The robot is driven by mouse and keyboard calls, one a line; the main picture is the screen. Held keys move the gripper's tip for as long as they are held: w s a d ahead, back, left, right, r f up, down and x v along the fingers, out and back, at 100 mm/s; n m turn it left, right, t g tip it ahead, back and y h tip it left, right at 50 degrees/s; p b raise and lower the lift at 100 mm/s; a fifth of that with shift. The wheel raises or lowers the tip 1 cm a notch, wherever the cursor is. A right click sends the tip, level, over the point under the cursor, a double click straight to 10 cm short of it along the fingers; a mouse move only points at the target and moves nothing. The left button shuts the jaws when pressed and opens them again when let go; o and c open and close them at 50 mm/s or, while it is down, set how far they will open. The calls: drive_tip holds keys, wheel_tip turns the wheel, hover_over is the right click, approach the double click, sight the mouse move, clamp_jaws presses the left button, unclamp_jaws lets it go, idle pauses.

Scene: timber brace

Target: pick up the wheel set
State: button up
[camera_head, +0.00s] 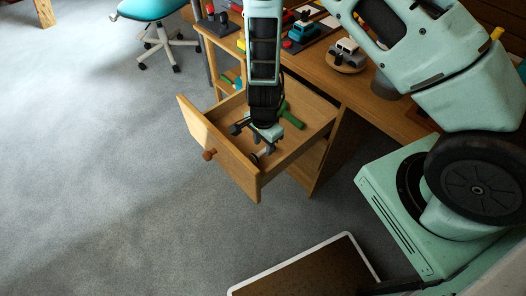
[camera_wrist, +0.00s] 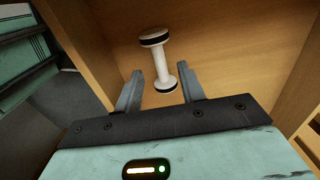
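The wheel set (camera_wrist: 161,56) is a pale axle with a dark-rimmed wheel at each end. It lies on the floor of the open wooden drawer (camera_head: 229,163). In the wrist view its near wheel is between my two fingers and its far wheel lies beyond the fingertips. My gripper (camera_wrist: 160,71) is open, with a gap on either side of the wheel set. In the head view my gripper (camera_head: 263,140) points down into the drawer, and the arm hides part of what is there. A small part of the wheel set (camera_head: 262,154) seems to show beside the fingers.
A green object (camera_head: 292,119) lies in the drawer behind my gripper. The drawer front has a round knob (camera_head: 209,154). The desk (camera_head: 330,82) above holds toy vehicles (camera_head: 346,52). A teal chair (camera_head: 150,10) stands at the back left. The carpet at left is clear.

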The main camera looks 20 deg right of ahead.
sight(263, 150)
drive_tip(key=shift+f, duration=1.55)
clamp_jaws()
